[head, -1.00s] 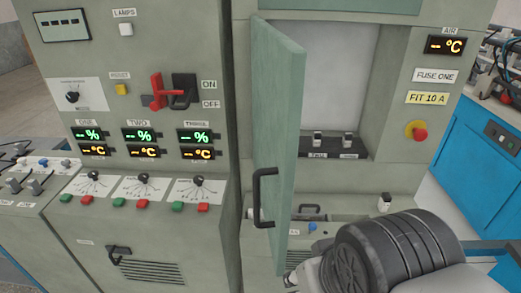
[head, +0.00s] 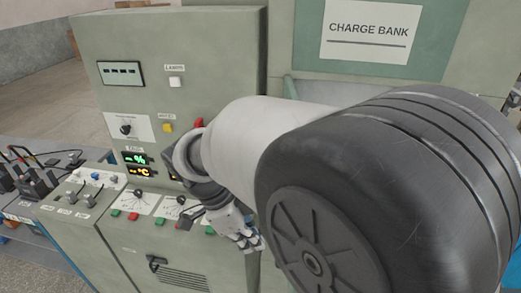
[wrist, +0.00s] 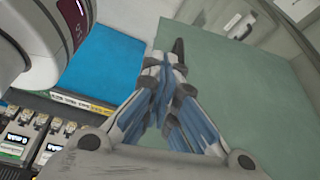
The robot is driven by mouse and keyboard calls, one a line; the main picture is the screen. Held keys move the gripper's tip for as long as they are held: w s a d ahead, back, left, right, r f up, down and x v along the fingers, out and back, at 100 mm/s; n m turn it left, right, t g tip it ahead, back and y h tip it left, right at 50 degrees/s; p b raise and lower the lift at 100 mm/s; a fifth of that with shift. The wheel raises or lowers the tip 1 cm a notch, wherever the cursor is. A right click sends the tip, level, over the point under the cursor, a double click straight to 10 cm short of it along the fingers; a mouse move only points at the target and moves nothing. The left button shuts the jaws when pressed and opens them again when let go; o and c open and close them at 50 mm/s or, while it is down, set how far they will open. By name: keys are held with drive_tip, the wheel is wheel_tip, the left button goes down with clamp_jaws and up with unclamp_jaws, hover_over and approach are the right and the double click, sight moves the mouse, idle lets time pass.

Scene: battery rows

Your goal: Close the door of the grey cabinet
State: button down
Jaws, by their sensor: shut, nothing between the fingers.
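The grey cabinet (head: 281,45) stands at the right in the head view, largely hidden behind my arm. Its door is mostly or wholly covered there, so its angle cannot be read. In the wrist view a flat green panel (wrist: 235,85), which looks like the door, fills the right side behind the fingers. My gripper (head: 250,241) is low in front of the cabinets in the head view. In the wrist view my gripper (wrist: 168,72) is shut and empty, its fingers together over the green panel. I cannot tell whether they touch it.
A control cabinet (head: 105,45) with displays, knobs and buttons stands on the left. A CHARGE BANK sign (head: 367,30) hangs on the green upper panel. A lower bench (head: 75,200) with switches is at far left. A blue surface (wrist: 105,65) shows in the wrist view.

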drive_tip(key=d+f+b, duration=0.1)
drive_tip(key=d+f, duration=0.6)
drive_tip(key=f, duration=0.2)
drive_tip(key=shift+s+d+f+b, duration=0.2)
drive_tip(key=shift+d+b, duration=0.05)
drive_tip(key=shift+b, duration=0.15)
drive_tip(key=shift+d, duration=0.1)
